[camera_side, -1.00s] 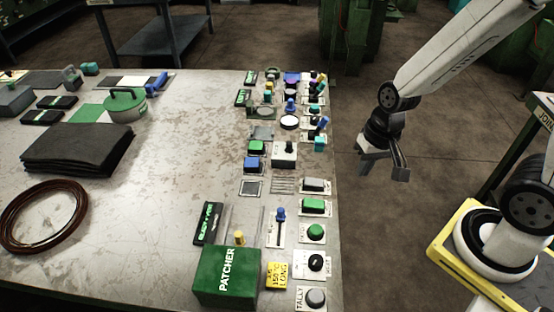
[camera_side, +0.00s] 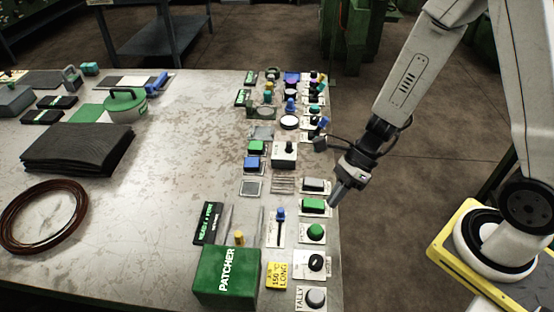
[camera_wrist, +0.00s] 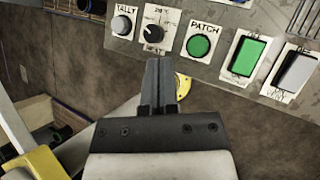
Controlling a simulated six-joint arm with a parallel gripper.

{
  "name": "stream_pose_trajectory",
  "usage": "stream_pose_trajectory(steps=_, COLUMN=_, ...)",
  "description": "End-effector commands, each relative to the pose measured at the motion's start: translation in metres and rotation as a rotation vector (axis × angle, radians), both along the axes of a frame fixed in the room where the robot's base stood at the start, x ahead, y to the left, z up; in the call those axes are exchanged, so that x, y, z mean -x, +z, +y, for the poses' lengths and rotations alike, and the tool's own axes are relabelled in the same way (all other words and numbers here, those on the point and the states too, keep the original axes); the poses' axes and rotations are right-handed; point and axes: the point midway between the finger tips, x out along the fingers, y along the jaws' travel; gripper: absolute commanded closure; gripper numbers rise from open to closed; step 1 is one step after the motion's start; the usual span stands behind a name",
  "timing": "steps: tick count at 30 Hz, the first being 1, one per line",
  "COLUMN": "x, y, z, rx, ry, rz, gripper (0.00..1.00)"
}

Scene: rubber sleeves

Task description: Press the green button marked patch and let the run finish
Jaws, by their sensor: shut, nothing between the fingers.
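The patch button is a round green cap (camera_wrist: 199,46) on a white plate labelled PATCH in the wrist view. In the side view it is the round green button (camera_side: 316,231) near the table's right edge. My gripper (camera_side: 335,200) is shut and empty, pointing down and left beside the table edge, behind the button in the side view. In the wrist view its closed fingertips (camera_wrist: 160,63) appear below and left of the button, apart from it. The green PATCHER box (camera_side: 235,262) stands left of the controls, with a small lit display (camera_side: 207,223) behind it.
The HEAT knob (camera_wrist: 153,32) and grey TALLY button (camera_wrist: 121,25) are left of the patch button in the wrist view. A green rectangular switch (camera_wrist: 247,56) and a grey one (camera_wrist: 297,72) are to its right. Floor shows beyond the table edge.

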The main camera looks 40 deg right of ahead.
Motion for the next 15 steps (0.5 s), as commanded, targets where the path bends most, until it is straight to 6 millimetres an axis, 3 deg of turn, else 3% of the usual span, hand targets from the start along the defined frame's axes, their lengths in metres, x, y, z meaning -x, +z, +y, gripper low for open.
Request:
stream_pose_trajectory(steps=6, x=-0.013, y=-0.007, z=0.006, rx=-0.09, ry=-0.244, rz=0.126, gripper=1.0)
stream_pose_trajectory(steps=15, x=-0.02, y=-0.01, z=0.008, rx=-0.135, ry=-0.362, rz=0.182, gripper=1.0)
